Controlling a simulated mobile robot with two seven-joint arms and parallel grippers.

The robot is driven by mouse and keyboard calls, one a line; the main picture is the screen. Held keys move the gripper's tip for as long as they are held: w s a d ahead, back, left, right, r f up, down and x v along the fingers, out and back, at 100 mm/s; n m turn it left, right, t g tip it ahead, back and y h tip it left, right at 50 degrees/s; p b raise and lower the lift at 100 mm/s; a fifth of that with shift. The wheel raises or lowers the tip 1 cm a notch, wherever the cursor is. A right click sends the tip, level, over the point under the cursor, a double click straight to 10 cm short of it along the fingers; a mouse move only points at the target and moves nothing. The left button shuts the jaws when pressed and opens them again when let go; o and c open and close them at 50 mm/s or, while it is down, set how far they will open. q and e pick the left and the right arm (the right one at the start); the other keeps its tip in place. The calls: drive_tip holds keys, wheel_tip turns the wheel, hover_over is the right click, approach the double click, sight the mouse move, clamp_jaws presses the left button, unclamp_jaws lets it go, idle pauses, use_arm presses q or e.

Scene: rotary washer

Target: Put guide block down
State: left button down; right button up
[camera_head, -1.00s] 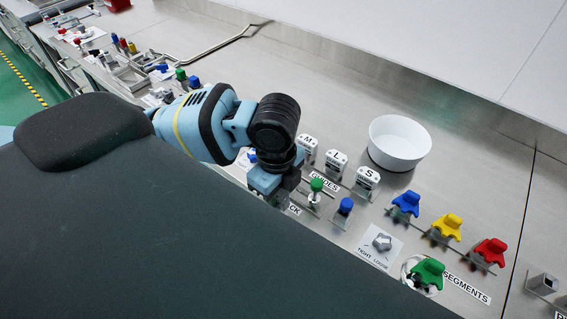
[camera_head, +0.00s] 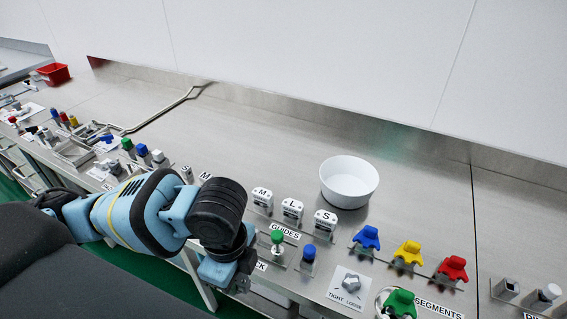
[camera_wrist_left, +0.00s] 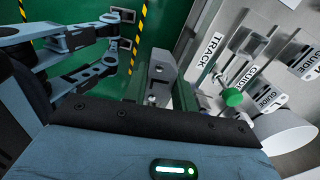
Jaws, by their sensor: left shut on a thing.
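My left gripper (camera_head: 238,278) is low at the counter's front edge, left of the green-topped post (camera_head: 278,238). The left wrist view shows a grey block (camera_wrist_left: 164,72) in front of the gripper, over the green floor; it looks like the guide block, and the gripper is shut on it. The fingers' contact is mostly hidden.
A white bowl (camera_head: 349,182) stands behind the guides. Blue (camera_head: 366,238), yellow (camera_head: 407,252) and red (camera_head: 453,269) segments are at the right, with a green one (camera_head: 400,303) in front. A blue-topped post (camera_head: 309,253) stands nearby. The back of the steel counter (camera_head: 240,135) is clear.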

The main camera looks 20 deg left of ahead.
use_arm(q)
drive_tip(key=w+a+r+n, duration=0.1)
drive_tip(key=w+r+n, duration=0.2)
drive_tip(key=w+n, duration=0.7)
drive_tip(key=n, duration=0.7)
drive_tip(key=shift+w+r+n, duration=0.15)
drive_tip(key=shift+r+n, duration=0.15)
drive_tip(key=shift+r, duration=0.1)
